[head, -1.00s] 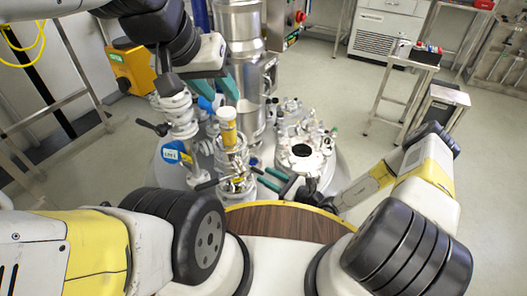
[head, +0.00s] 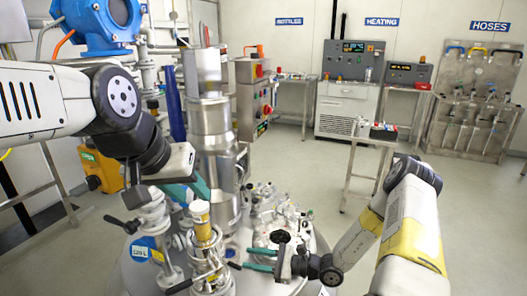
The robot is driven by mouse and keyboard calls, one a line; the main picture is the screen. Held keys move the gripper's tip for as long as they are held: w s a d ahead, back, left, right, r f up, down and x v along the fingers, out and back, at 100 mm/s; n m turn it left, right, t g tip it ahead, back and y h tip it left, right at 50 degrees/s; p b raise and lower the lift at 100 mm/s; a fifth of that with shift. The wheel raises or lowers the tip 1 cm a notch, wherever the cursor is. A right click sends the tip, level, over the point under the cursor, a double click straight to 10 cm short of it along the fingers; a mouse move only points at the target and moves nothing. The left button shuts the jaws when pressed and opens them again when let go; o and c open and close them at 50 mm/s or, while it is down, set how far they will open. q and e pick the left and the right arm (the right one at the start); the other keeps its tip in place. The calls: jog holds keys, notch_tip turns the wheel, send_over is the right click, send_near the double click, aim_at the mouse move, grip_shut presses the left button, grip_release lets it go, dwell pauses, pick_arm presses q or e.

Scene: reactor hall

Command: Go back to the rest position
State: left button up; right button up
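A tall steel column (head: 211,125) rises behind the lid, close to my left gripper. A pipe fitting (head: 155,225) stands at left. A small side table (head: 372,140), heating cabinet (head: 347,105) and hose rack (head: 478,115) stand farther back. Open floor lies at right.

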jog(key=s+d+r+n+h, duration=0.5)
jog(key=d+r+n, duration=0.1)
jog(key=r, duration=0.6)
jog(key=s+d+r+n+t+h, duration=0.1)
jog(key=s+d+r+n+h, duration=0.4)
jog(key=r, duration=0.8)
jog(key=s+d+r+n+t+h, duration=0.1)
jog(key=s+d+r+n+h, duration=0.3)
jog(key=r, duration=0.8)
jog(key=s+d+n, duration=0.2)
jog(key=shift+s+d+r+n+h, duration=0.25)
jog(key=shift+s+d+n+h, duration=0.05)
jog(key=shift+d+n+h, duration=0.1)
jog(key=shift+a, duration=0.1)
